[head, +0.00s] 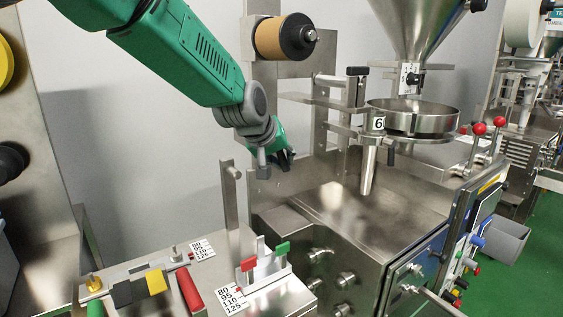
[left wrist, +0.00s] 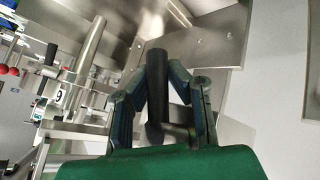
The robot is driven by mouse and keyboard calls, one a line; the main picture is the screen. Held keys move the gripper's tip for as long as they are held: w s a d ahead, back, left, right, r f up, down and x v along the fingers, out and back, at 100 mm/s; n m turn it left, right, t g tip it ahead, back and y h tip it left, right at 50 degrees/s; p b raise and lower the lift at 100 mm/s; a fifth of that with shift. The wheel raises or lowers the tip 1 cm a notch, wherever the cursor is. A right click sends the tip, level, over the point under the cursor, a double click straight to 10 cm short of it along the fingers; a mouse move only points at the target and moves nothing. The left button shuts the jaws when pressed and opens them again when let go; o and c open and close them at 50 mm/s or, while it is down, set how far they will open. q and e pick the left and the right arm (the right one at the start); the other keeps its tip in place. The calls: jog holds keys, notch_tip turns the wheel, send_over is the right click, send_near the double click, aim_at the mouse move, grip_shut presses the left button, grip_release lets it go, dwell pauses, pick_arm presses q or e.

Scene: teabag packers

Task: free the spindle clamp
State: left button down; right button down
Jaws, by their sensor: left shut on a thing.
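My left gripper (head: 283,158) hangs in front of the steel frame, below the brown roll (head: 269,38) on its spindle with a black hub (head: 298,37). In the left wrist view, the fingers (left wrist: 160,75) are closed around a black cylindrical handle (left wrist: 157,62) on a short bent metal arm (left wrist: 178,131). The handle stands out between the fingertips. In the head view the handle is mostly hidden by the gripper. I cannot tell from these frames whether it belongs to the spindle clamp. My right gripper is out of view.
A steel hopper (head: 412,35) and round pan (head: 412,122) stand to the right, with a tube (head: 368,172) below. Red and green handles (head: 190,289) (head: 282,249) and scale plates (head: 231,299) lie in front. An upright steel post (head: 230,195) stands close to the gripper.

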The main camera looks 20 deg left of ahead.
pick_arm(q)
jog(key=shift+s+d+f, duration=0.2)
jog(key=shift+d+f, duration=0.05)
jog(key=shift+d, duration=0.05)
jog(key=c, duration=1.7)
grip_release()
jog(key=shift+s+d+r, duration=0.2)
jog(key=shift+d+r, duration=0.05)
jog(key=shift+r, duration=0.1)
jog(key=shift+w, duration=0.15)
jog(key=shift+a, duration=0.25)
jog(key=shift+a+r, duration=0.15)
jog(key=shift+r, duration=0.1)
jog(key=shift+v, duration=5.65)
